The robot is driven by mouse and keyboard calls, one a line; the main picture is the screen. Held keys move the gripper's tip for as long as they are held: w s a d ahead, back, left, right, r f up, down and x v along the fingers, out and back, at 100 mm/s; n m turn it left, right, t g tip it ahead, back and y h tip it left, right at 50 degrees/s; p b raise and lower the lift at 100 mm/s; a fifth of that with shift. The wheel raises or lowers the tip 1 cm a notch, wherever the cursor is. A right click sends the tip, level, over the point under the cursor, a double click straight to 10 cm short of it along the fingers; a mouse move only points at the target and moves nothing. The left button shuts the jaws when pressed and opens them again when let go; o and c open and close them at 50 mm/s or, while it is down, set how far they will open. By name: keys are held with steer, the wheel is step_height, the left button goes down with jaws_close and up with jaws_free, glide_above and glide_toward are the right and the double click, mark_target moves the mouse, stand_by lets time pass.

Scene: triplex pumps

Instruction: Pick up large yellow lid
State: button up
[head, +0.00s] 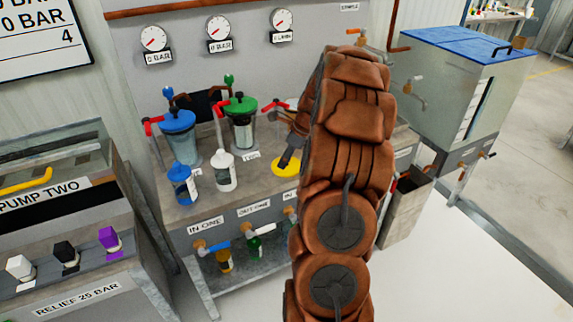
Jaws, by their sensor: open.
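A yellow lid (282,171) lies flat on the grey bench, just left of my arm; its right part is hidden by the arm. My gripper (291,150) shows only in part at the left side of my brown arm, with a dark finger pointing down just above the lid. The gripper is open, and I see nothing held in it. The gap between finger and lid is too small to judge.
A blue-lidded jar (179,138) and a green-lidded jar (241,122) stand left of the gripper. A small blue bottle (182,186) and a white bottle (223,171) stand in front. Gauges hang behind. A metal tank (455,85) stands at right.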

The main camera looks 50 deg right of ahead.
jaws_close()
stand_by(0.5)
